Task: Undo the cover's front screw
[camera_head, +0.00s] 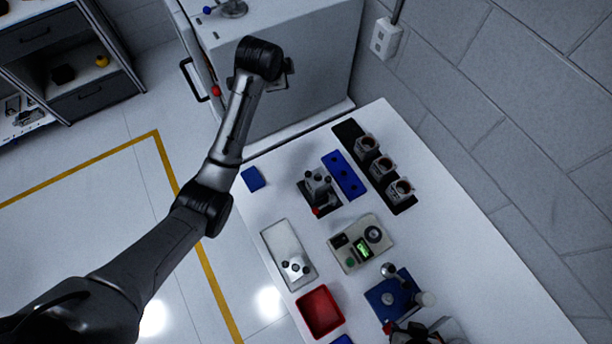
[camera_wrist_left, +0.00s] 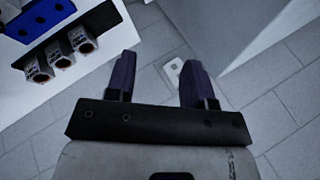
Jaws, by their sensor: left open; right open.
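I cannot make out the cover or its front screw with certainty; screws are too small here. A blue fixture (camera_head: 380,306) holds a grey round part (camera_head: 388,298) near the table's lower right. My right gripper (camera_head: 412,331) is at the bottom edge, just below that fixture, dark and partly cut off; it is open. My left gripper reaches over the white cabinet in the head view, mostly hidden behind its own wrist. In the left wrist view its two purple fingers (camera_wrist_left: 157,78) are apart, with nothing between them, over floor and wall.
The white table (camera_head: 470,270) bears a black rack (camera_head: 348,131) with three servo housings, a blue holed block (camera_head: 344,175), a grey device with a red handle (camera_head: 318,188), a panel with a green display (camera_head: 362,248), a pale tray (camera_head: 281,240) and a red bin (camera_head: 320,311). The white cabinet (camera_head: 310,100) stands behind.

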